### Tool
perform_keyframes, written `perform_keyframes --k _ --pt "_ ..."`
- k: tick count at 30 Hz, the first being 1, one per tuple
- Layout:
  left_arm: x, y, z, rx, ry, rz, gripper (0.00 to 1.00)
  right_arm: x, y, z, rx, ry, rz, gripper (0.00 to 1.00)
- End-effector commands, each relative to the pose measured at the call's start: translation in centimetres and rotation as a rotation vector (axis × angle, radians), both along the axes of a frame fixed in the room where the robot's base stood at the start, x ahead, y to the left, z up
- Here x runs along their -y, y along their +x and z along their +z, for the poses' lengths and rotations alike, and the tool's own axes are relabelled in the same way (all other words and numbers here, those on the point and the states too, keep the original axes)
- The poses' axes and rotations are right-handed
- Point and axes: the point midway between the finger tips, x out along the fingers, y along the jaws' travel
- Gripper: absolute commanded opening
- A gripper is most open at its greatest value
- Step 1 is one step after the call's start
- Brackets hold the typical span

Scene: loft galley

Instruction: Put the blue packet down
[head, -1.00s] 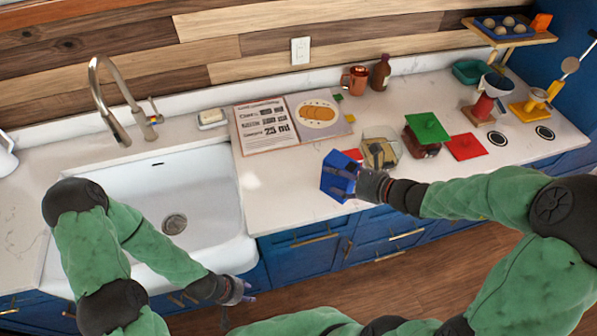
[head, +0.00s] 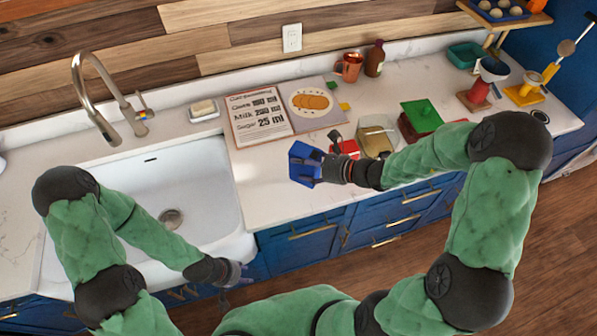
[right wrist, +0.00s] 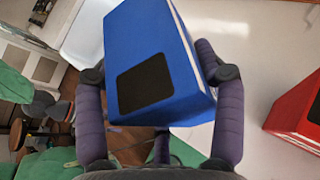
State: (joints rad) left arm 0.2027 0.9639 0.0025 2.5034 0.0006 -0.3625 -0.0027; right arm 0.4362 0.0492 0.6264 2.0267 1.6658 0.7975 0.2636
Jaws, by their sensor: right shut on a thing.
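The blue packet (head: 304,163) is a box-like packet with a dark square patch on its face. My right gripper (head: 322,167) is shut on it near the front edge of the counter, right of the sink. In the right wrist view the blue packet (right wrist: 150,65) sits between the two fingers, tilted; I cannot tell whether it touches the counter. My left gripper (head: 238,272) hangs in front of the sink's front edge, away from the packet. Its fingers are too small to tell open or shut.
A red packet (head: 345,148) stands just right of the blue one, also in the right wrist view (right wrist: 300,110). Beyond are a glass container (head: 378,138) and an open cookbook (head: 257,117). The counter (head: 262,190) left of the packet is bare. The sink (head: 185,178) lies further left.

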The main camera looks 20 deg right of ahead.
Motion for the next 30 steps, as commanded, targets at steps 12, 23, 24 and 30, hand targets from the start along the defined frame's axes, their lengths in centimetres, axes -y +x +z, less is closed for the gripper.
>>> perform_keyframes --k 12,23,24,30 --pt "0.0 0.0 -0.7 0.0 0.0 0.0 0.4 -1.4 2.2 -3.1 0.0 0.0 0.0 0.33" --pt "0.0 0.0 -1.1 0.0 0.0 0.0 0.4 -1.4 2.3 -6.2 0.002 -0.002 -0.001 0.33" --pt "0.0 0.0 -1.1 0.0 0.0 0.0 0.4 -1.4 2.3 -6.2 0.002 -0.002 -0.001 0.33" --pt "0.0 0.0 -1.4 0.0 0.0 0.0 0.4 -1.4 2.3 -6.5 0.001 -0.001 -0.001 0.33"
